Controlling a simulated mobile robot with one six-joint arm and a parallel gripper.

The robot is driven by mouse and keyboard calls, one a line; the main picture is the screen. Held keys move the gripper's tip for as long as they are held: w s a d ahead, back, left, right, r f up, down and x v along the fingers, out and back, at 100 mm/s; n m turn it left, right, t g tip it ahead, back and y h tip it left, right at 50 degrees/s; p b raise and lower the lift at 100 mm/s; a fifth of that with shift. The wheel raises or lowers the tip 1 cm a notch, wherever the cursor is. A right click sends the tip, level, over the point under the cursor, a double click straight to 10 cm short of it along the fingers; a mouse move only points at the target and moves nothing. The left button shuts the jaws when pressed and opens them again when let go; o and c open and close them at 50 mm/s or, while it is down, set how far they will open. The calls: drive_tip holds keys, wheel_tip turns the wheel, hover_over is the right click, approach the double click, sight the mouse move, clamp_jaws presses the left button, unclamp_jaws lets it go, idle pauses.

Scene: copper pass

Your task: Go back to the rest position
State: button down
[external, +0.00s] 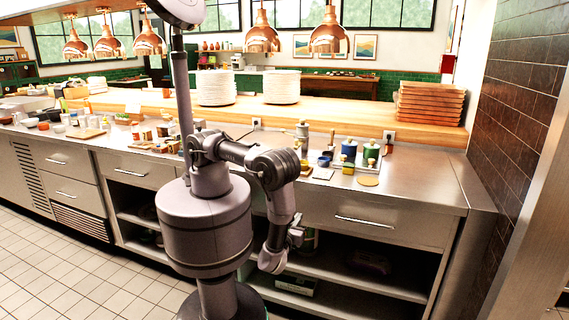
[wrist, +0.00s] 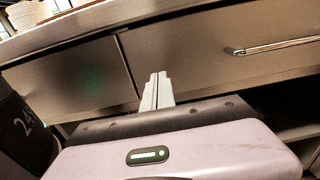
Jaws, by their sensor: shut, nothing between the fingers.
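My gripper (wrist: 158,78) shows in the wrist view with its two pale fingers pressed together and nothing between them. In the external view my arm hangs bent down in front of the counter, and the gripper (external: 294,238) is at about the height of the drawer fronts and open shelves. It is apart from the objects on the countertop. In the wrist view the drawer fronts (wrist: 190,56) lie beyond the fingers; whether they touch is hard to tell, but a gap appears.
The steel counter (external: 430,185) carries jars, a blue canister (external: 349,149) and small containers. Plate stacks (external: 282,88) and wooden trays (external: 430,103) stand on the raised shelf. Copper lamps (external: 262,38) hang above. A drawer handle (wrist: 275,46) sticks out at the right. Tiled floor (external: 60,270) is free at left.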

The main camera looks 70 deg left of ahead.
drive_tip(key=p+v, duration=0.1)
drive_tip(key=v, duration=0.7)
drive_tip(key=w+a+r+n+g+h, duration=0.25)
drive_tip(key=a+r+n+g, duration=0.35)
drive_tip(key=r, duration=0.4)
drive_tip(key=w+a+r+n+g+h, duration=0.1)
drive_tip(key=w+a+r+n+g, duration=0.25)
drive_tip(key=r+n+g, duration=0.45)
drive_tip(key=s+a+r+n+t+h, duration=0.3)
drive_tip(key=a+r, duration=0.3)
drive_tip(key=r, duration=0.2)
drive_tip(key=s+a+r+n+t+h, duration=0.3)
drive_tip(key=a+r+n+t+h, duration=0.1)
drive_tip(key=a+r+n, duration=0.1)
wheel_tip(320, 180, up, 3)
drive_tip(key=shift+s+a+f+n, duration=0.1)
drive_tip(key=shift+s+a+n, duration=0.25)
drive_tip(key=shift+a, duration=0.4)
